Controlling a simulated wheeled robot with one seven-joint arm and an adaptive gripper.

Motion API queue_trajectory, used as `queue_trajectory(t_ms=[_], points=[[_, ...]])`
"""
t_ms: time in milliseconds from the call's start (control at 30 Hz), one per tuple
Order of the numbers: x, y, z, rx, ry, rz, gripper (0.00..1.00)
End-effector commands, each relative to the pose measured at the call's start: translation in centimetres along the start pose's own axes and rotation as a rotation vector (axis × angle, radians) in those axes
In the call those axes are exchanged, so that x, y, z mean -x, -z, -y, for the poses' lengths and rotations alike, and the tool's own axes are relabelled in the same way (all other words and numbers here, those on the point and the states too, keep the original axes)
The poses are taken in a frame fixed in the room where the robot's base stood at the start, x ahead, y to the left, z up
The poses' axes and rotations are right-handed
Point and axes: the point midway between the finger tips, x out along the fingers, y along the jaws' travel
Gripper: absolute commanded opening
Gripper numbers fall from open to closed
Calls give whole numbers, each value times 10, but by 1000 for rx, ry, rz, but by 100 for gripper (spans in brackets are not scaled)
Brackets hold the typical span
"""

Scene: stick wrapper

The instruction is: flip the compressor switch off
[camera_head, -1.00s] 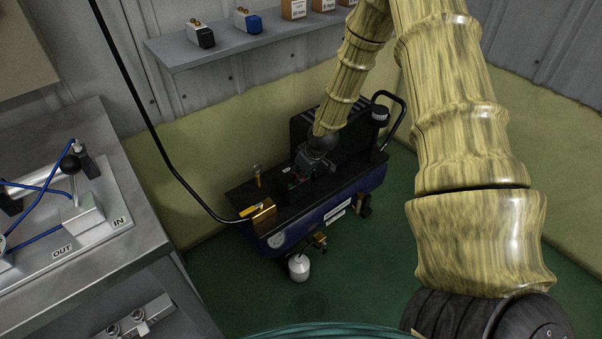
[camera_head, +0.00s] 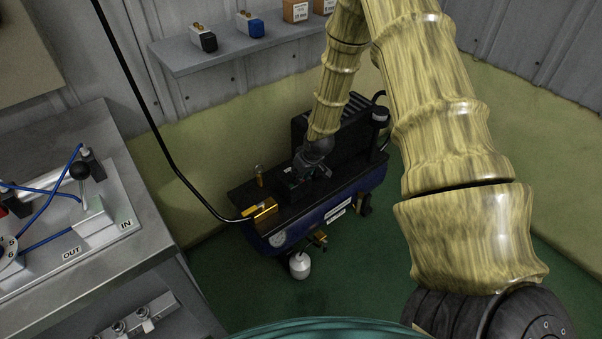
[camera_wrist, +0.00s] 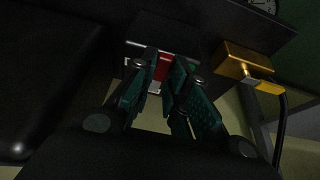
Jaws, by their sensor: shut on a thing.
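The compressor (camera_head: 352,197), with a dark top and blue tank, stands on the green floor. My gripper (camera_head: 300,174) reaches down to the black box on its top. In the wrist view the red switch (camera_wrist: 161,69) sits on the dark switch box (camera_wrist: 180,38), with white marks beside it. My gripper (camera_wrist: 166,76) has its green-padded fingers close together at the switch, one on either side, shut on it. The fingertips partly cover the switch, so its exact position cannot be told. In the head view the switch is hidden by my gripper.
A brass fitting (camera_head: 262,210) with a black hose (camera_head: 185,178) is at the compressor's left end. A grey workbench (camera_head: 165,232) with blue tubing stands at left. A shelf (camera_head: 225,55) with small parts is on the wall behind. Green floor is clear around the compressor.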

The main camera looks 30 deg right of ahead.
Motion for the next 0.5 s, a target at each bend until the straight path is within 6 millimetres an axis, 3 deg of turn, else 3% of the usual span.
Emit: queue_trajectory(t_ms=[67, 100, 200, 500], points=[[0, 0, 0, -1, 0, -1, 0], [0, 0, 0, -1, 0, -1, 18], [0, 0, 0, -1, 0, -1, 36], [0, 0, 0, 0, 0, 0, 38]])
